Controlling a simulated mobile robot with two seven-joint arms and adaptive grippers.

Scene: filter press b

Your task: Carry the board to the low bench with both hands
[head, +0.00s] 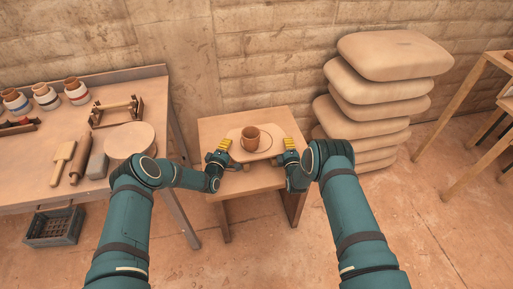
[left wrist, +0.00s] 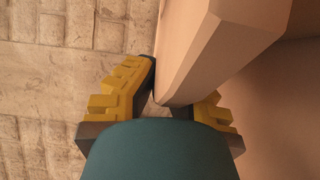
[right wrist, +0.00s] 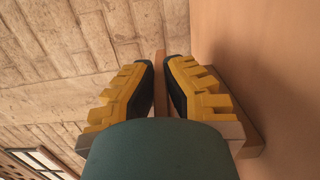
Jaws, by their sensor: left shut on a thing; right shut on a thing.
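The board (head: 239,150) is a pale, rounded slab over the top of the low bench (head: 215,127). A brown cup (head: 250,139) stands upright on it. My left gripper (head: 217,162) is shut on the board's left end, and my right gripper (head: 290,155) is shut on its right end. In the left wrist view a thick bevelled edge (left wrist: 215,45) lies between the fingers. In the right wrist view a narrow strip (right wrist: 160,80) shows between the fingers. Whether the board touches the bench top or hangs just above it, I cannot tell.
A worktable (head: 30,173) at left holds several jars, a rolling pin (head: 80,160) and a round slab (head: 130,140). A dark crate (head: 54,228) sits below it. Stacked sacks (head: 385,85) stand right of the bench, and a wooden rack (head: 465,105) is at far right.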

